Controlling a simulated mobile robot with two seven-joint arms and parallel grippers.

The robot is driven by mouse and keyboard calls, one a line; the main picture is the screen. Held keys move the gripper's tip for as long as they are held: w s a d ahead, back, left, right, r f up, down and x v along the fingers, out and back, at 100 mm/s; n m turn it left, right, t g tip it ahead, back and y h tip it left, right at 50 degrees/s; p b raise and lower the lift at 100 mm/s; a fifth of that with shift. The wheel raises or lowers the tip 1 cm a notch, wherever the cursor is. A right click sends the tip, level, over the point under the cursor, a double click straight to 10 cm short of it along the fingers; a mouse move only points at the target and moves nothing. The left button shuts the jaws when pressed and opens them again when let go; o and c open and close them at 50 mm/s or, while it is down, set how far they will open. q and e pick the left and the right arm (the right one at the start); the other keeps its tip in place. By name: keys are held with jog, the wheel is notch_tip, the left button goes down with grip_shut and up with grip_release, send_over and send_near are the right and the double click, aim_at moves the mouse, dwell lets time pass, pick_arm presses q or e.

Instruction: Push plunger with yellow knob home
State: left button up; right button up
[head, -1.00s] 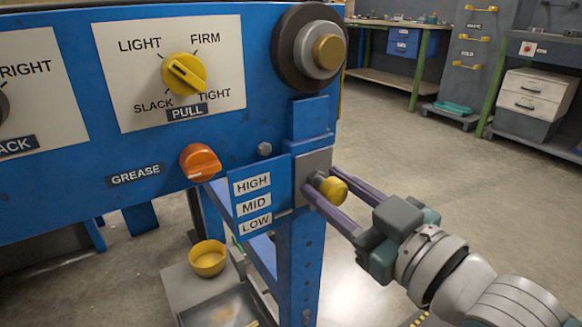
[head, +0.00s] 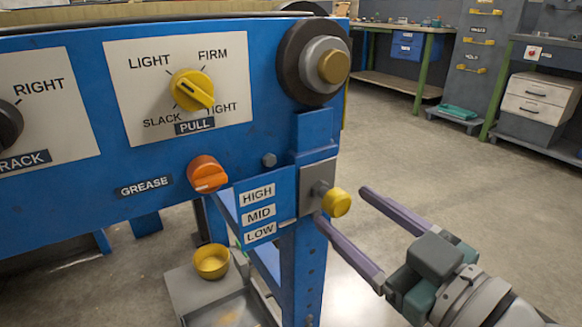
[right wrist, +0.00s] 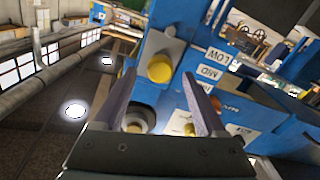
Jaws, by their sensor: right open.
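The plunger's yellow knob (head: 337,202) stands out from a grey plate (head: 311,196) at the right end of the blue machine, beside the HIGH, MID and LOW labels. A short grey stem shows between the plate and the knob. My right gripper (head: 341,204) is open and empty, its purple fingers pointing at the plate, one on each side of the knob in the picture. In the right wrist view the knob (right wrist: 160,68) shows ahead between the spread fingertips. I cannot tell that either finger touches it. My left gripper is not in view.
An orange GREASE knob (head: 207,174) and a yellow PULL dial (head: 192,90) are left of the plunger. A round hub (head: 333,67) sits above it. A yellow cup (head: 211,262) stands below. The floor to the right is clear up to the benches.

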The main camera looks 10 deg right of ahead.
jog(key=p+v, duration=0.1)
jog(key=v, duration=0.5)
jog(key=shift+s, duration=0.1)
